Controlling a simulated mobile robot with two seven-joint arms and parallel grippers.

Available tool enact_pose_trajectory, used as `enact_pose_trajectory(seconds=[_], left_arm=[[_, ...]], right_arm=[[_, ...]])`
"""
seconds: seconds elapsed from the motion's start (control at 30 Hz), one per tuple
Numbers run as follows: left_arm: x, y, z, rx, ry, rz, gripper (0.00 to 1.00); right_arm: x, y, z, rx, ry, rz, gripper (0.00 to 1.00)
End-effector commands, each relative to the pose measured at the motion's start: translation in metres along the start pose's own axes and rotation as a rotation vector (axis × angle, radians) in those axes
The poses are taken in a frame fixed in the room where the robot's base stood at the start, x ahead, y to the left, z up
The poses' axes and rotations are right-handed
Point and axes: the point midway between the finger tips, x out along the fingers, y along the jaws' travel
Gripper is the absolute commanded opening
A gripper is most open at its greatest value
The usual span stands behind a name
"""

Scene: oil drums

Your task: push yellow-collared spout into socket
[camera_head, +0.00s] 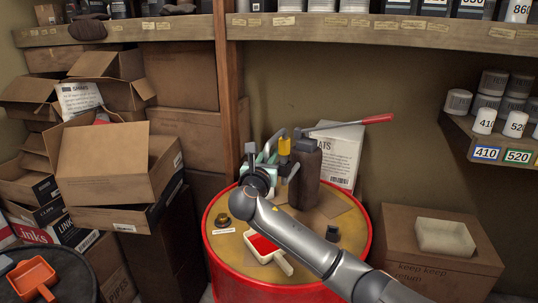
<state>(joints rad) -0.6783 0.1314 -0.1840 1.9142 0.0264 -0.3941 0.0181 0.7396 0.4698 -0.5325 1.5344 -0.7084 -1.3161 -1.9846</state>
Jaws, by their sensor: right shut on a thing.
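My right arm reaches in from the lower right over a red-rimmed drum (221,262). Its gripper (277,163) is at the drum's back, just left of a dark brown canister-like body (307,172). The yellow-collared spout (284,146) stands upright at the gripper, against that body's left side. The gripper appears shut on the spout below its yellow collar; the fingers are small and partly hidden by my wrist. The socket and the spout's lower end cannot be made out. My left gripper is not in view.
A red-handled lever (376,119) sticks out right above the drum. A red-and-white scoop (264,249), a brass fitting (223,220) and a small dark part (333,234) lie on the drum top. Cardboard boxes (101,163) crowd the left; a carton (432,255) stands right.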

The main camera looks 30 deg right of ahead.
Motion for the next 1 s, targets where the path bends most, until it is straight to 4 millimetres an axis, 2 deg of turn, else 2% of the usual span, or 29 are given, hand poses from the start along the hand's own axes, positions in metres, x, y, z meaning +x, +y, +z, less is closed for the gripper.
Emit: enact_pose_trajectory(seconds=[1.0], left_arm=[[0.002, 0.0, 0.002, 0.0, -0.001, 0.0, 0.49]], right_arm=[[0.0, 0.0, -0.011, 0.0, -0.002, 0.0, 0.0]])
